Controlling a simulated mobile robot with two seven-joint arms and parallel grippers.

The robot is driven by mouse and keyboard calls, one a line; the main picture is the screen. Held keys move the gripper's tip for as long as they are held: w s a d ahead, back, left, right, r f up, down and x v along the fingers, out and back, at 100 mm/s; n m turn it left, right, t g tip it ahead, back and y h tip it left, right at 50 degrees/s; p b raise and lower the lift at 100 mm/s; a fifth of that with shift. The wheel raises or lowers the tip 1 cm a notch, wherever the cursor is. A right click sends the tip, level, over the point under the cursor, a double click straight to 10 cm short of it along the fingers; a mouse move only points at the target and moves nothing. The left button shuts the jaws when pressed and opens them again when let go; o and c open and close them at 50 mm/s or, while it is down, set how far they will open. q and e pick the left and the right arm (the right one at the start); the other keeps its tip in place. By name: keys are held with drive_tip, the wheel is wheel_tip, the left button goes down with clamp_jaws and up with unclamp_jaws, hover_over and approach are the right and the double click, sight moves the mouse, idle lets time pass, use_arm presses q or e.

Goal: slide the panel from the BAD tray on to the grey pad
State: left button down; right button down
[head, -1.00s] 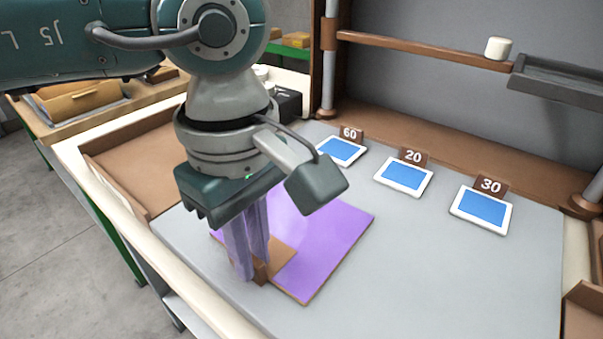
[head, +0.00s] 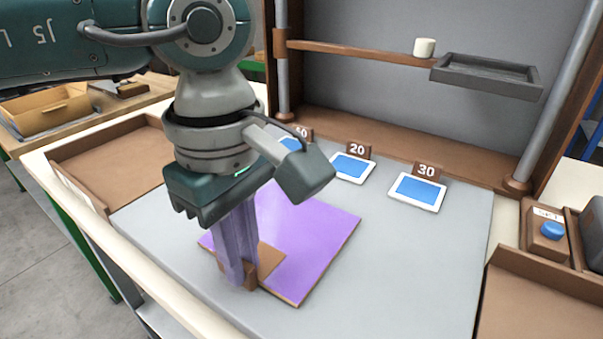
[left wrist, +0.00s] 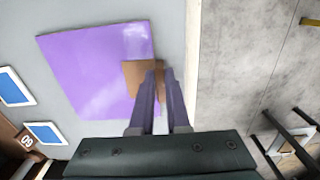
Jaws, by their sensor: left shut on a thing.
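The purple square panel (head: 310,250) lies flat on the grey pad (head: 400,260), inside its edges. A brown patch (head: 270,260) covers its near corner, beside a small brown block. My left gripper (head: 240,280) points down at this corner, its fingers shut around the brown block. The left wrist view shows the panel (left wrist: 95,75), the brown patch (left wrist: 138,75) and the fingers of my left gripper (left wrist: 162,95); the exact contact is partly hidden. An empty brown tray (head: 110,165) stands left of the pad; its label is unreadable. My right gripper is out of view.
Blue-screened tiles stand along the pad's back, with signs 20 (head: 351,166) and 30 (head: 418,190) readable. A brown tray (head: 540,300) and a box with a blue button (head: 551,230) are at the right. A shelf rail (head: 350,50) crosses above the back. The pad's right part is clear.

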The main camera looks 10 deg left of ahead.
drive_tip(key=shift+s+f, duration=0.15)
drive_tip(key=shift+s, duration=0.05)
use_arm(q)
drive_tip(key=c, duration=0.8)
unclamp_jaws()
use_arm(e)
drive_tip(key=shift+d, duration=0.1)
